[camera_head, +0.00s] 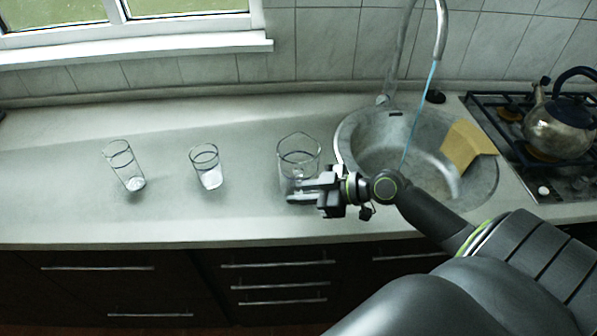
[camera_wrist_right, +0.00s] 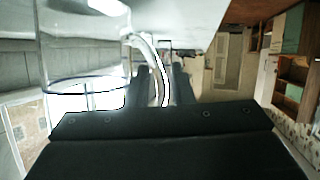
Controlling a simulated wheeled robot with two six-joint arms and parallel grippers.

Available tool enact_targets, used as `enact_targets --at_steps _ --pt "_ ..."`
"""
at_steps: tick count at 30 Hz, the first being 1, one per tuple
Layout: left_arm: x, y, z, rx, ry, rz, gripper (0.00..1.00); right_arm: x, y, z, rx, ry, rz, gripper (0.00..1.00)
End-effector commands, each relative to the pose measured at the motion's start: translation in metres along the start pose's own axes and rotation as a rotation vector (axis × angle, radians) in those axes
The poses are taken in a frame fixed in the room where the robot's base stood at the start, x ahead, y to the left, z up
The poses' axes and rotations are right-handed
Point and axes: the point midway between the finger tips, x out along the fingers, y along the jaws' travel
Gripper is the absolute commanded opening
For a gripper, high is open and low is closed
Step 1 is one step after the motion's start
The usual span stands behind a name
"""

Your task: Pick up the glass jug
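The glass jug (camera_head: 298,153) is clear and stands upright on the counter, just left of the sink. My right gripper (camera_head: 303,191) is at its near side, low by the counter, and overlaps the jug's lower part in the head view. In the right wrist view the jug's curved handle (camera_wrist_right: 153,58) runs between the two fingers of my right gripper (camera_wrist_right: 161,85), with the jug's round rim (camera_wrist_right: 85,80) to the left. The fingers stand close to the handle on both sides. I cannot tell whether they press on it. My left gripper is not in view.
Two clear glasses, one tall (camera_head: 122,160) and one shorter (camera_head: 206,165), stand on the counter (camera_head: 65,200) to the left. The sink (camera_head: 375,150) with a yellow-brown cloth or board (camera_head: 462,146) is right of the jug. A kettle (camera_head: 560,125) stands on the stove.

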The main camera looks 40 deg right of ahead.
Motion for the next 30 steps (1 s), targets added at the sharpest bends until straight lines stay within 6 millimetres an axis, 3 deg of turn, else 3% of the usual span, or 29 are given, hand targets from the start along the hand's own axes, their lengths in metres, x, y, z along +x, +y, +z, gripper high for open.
enact_targets --at_steps 11,17,30 --pt "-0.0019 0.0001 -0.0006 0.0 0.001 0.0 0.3 0.0078 -0.0005 0.0001 0.0 -0.001 -0.001 0.21" --pt "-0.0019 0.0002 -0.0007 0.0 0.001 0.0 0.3 0.0076 -0.0005 0.0001 0.0 0.0 -0.001 0.0" --pt "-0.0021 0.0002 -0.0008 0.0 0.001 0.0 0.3 0.0075 -0.0003 -0.0015 -0.003 0.003 0.0 0.0"
